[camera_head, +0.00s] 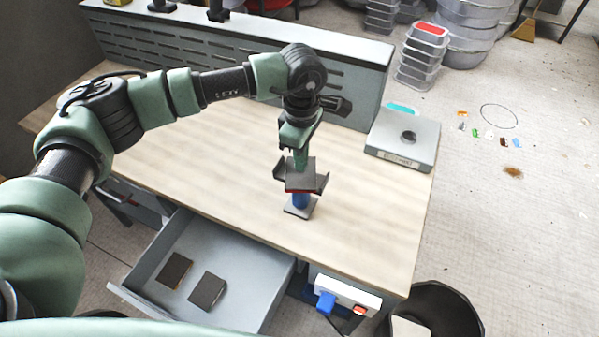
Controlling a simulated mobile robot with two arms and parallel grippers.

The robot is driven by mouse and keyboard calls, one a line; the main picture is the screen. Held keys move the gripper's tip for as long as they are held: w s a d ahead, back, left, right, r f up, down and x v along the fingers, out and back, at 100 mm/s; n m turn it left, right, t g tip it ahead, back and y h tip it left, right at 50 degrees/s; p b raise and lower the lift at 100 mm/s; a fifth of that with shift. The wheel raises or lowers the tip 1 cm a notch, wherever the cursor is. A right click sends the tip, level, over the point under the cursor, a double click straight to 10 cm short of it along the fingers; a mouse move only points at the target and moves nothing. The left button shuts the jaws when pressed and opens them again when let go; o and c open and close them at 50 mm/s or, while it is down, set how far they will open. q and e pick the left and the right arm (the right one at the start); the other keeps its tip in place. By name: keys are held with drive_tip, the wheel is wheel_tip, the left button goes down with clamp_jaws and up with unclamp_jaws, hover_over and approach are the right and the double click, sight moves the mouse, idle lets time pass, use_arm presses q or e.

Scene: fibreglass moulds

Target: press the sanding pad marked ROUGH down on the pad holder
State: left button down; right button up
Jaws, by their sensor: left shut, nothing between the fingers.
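A dark square pad (301,178) lies on top of the pad holder (301,202), which has a blue stem, a red edge under the pad, dark side flaps and a grey base on the wooden table. I cannot read any ROUGH mark on it. My left gripper (300,163) is shut and empty, pointing down at the far part of the pad. Its tips appear to be at or just above the pad; I cannot tell if they touch. Two more dark pads, one at the left (175,270) and one at the right (208,290), lie in the open drawer. My right gripper is not in view.
A grey box (425,137) with a round dark hole and a label stands at the table's right end. A slotted grey panel (340,62) runs along the back. The open drawer (243,312) juts out in front; a black bin (452,300) stands front right. The table's right front is clear.

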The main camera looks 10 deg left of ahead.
use_arm(q)
drive_tip(key=shift+f+b, duration=0.85)
drive_tip(key=shift+f, duration=0.05)
idle(1.4)
drive_tip(key=shift+r, duration=0.1)
drive_tip(key=shift+r+p, duration=1.15)
drive_tip(key=shift+r, duration=2.35)
drive_tip(key=shift+f, duration=0.1)
